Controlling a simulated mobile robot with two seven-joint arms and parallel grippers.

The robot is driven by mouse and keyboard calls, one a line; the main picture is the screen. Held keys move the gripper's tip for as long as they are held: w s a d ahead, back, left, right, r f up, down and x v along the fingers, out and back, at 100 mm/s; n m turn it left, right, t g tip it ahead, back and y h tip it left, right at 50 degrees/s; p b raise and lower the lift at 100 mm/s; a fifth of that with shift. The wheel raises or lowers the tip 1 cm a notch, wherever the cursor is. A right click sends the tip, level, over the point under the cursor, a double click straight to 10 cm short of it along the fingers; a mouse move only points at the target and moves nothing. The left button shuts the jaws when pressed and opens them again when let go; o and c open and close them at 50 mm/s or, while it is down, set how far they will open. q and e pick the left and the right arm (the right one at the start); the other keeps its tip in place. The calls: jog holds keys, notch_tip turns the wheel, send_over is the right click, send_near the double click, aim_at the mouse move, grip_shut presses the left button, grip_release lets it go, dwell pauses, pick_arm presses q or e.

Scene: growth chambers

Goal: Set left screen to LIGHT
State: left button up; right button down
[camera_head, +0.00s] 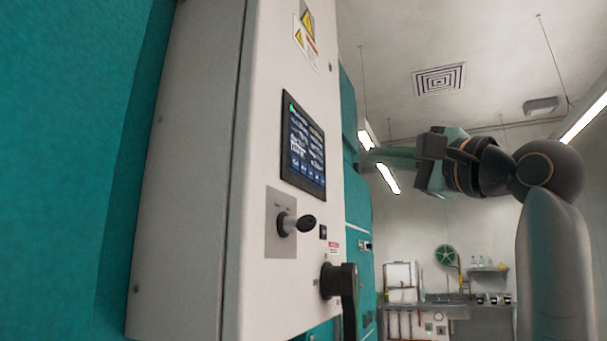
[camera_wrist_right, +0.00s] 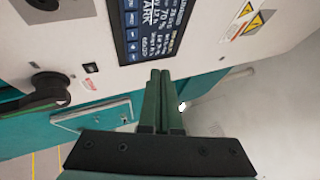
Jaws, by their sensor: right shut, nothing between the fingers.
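A dark screen (camera_head: 304,146) with white lettering and a small green mark is set in the white front of a control cabinet (camera_head: 262,125). Part of the screen (camera_wrist_right: 150,28) also shows at the top of the right wrist view, sideways, with large letters that read "ARK" and a "70 %" line. It is the only screen in view. My right gripper (camera_head: 374,155) is shut and empty, to the right of the screen in the head view and apart from it. Its two fingers (camera_wrist_right: 159,72) lie together, tips just below the screen's edge in the wrist view. My left gripper is not in view.
Below the screen, a black knob (camera_head: 297,223) and a black handle (camera_head: 340,285) stick out from the cabinet front. Warning labels (camera_head: 307,30) are above it. Teal cabinets stand on both sides. A bench (camera_head: 450,303) is far back; open room lies to the right.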

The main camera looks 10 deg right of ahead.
aim_at(303, 169)
jog(key=shift+f+m, duration=0.1)
jog(key=shift+m, duration=0.5)
jog(key=shift+w+a, duration=0.1)
jog(key=shift+a, duration=0.05)
jog(key=w+a+p, duration=0.2)
jog(key=w+a, duration=0.2)
jog(key=a, duration=0.3)
jog(key=shift+w, duration=0.4)
jog(key=shift+a+p, duration=0.1)
jog(key=shift+p, duration=0.2)
dwell(1.3)
jog(key=shift+w+a, duration=0.25)
jog(key=shift+a, duration=0.05)
